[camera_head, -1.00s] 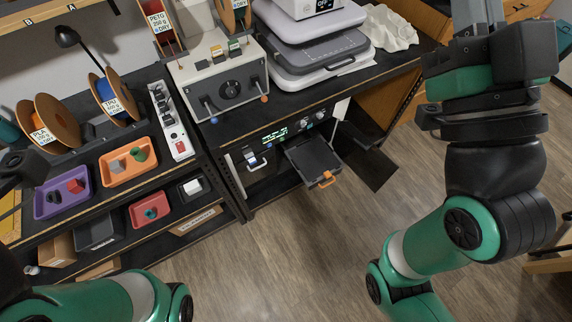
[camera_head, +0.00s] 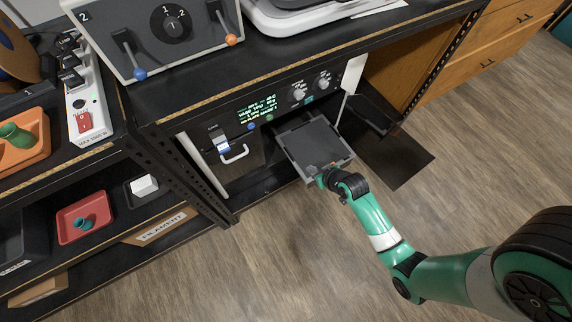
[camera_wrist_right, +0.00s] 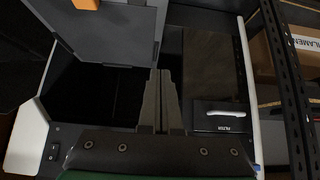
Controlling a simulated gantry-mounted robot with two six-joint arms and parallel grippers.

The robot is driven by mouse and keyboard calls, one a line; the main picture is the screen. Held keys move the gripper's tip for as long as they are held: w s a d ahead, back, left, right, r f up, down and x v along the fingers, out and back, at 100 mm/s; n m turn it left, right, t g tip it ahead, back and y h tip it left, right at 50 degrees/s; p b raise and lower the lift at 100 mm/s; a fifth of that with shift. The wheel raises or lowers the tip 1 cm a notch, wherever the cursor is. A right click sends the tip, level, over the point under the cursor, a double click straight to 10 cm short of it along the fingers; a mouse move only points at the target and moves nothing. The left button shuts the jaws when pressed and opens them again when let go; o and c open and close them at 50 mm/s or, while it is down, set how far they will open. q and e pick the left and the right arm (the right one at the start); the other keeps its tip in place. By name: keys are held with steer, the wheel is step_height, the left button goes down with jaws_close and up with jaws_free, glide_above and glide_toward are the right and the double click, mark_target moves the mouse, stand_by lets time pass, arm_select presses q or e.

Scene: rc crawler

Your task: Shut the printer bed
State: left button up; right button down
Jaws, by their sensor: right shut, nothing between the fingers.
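The printer bed (camera_head: 312,140) is a flat grey plate on a tray, pulled out from the dark printer under the bench. My right gripper (camera_head: 322,178) is at the bed's outer front edge in the head view, largely hidden by my arm. In the right wrist view, the shut, empty fingers (camera_wrist_right: 160,74) are close to the edge of the grey bed (camera_wrist_right: 105,35); I cannot tell whether they touch. An orange handle (camera_wrist_right: 85,4) shows at the top of that view. My left gripper is not in view.
The printer's display (camera_head: 258,112) and knobs (camera_head: 299,94) are above the bed. A dark open door panel (camera_head: 372,110) stands to its right. A filter drawer (camera_head: 236,154) with a white handle is on the left. The wooden floor in front is clear.

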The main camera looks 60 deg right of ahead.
step_height(320, 180, down, 2)
steer(key=s, duration=0.1)
steer(key=b, duration=0.6)
glide_toward(295, 161)
steer(key=f, duration=0.1)
steer(key=w+f, duration=0.1)
steer(key=f, duration=0.1)
steer(key=shift+w+d+f+b, duration=0.25)
steer(key=shift+w+b, duration=0.1)
steer(key=shift+w, duration=0.15)
steer(key=shift+w+d+f+b, duration=0.25)
steer(key=shift+w+b, duration=0.05)
steer(key=shift+w, duration=0.25)
steer(key=shift+w+d+f, duration=0.15)
steer(key=shift+w+d, duration=0.1)
steer(key=shift+w, duration=0.25)
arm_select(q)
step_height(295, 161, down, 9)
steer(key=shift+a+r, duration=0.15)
